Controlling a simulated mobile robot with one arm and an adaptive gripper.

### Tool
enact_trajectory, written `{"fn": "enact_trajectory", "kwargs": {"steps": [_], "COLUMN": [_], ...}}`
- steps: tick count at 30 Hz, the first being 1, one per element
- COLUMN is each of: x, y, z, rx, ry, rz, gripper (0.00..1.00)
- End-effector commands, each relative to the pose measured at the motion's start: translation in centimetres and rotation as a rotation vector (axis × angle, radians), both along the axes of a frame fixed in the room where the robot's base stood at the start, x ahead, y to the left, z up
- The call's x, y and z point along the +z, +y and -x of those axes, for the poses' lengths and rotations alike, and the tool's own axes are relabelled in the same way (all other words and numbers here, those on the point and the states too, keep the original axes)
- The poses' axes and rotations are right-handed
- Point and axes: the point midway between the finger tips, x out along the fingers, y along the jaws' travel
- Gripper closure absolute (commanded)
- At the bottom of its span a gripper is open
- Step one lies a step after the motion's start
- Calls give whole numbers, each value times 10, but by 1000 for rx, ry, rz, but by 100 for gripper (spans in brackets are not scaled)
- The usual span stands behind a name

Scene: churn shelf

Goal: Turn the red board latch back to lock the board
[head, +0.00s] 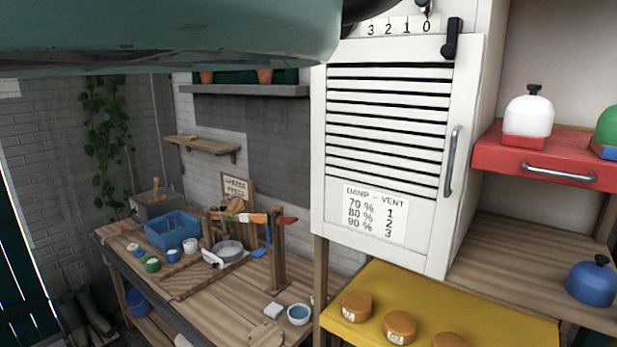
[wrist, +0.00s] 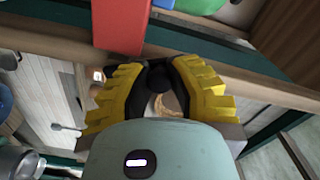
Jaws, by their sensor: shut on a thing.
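The red board (head: 540,158) sits as a shelf at the right of the head view, with a metal handle on its front. A red block-like part (wrist: 119,25), perhaps of that board, shows at the top of the wrist view. My gripper (wrist: 158,85) has yellow ribbed fingers closed about a small dark rounded piece (wrist: 158,76) beside the red part. It may be the red board latch, but the fingers hide most of it, and its turn cannot be read. The gripper is outside the head view, where only my arm crosses the top.
A white slatted cabinet (head: 386,210) with a black lever (head: 452,38) stands left of the red board. A white lidded weight (head: 529,112) and a green one (head: 607,130) rest on the board. Below are a blue pot (head: 592,282) and a yellow board (head: 450,305) with cheeses.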

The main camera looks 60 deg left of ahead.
Motion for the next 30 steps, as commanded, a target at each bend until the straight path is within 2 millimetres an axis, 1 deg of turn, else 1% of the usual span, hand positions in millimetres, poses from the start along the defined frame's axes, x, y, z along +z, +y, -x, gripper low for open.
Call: {"fn": "enact_trajectory", "kwargs": {"steps": [1,15,30], "x": [-10,-23,-38], "y": [3,18,26], "z": [1,7,10], "rx": [2,2,-1], "ry": [-25,-148,-282], "rz": [38,431,849], "gripper": [100,100,100]}}
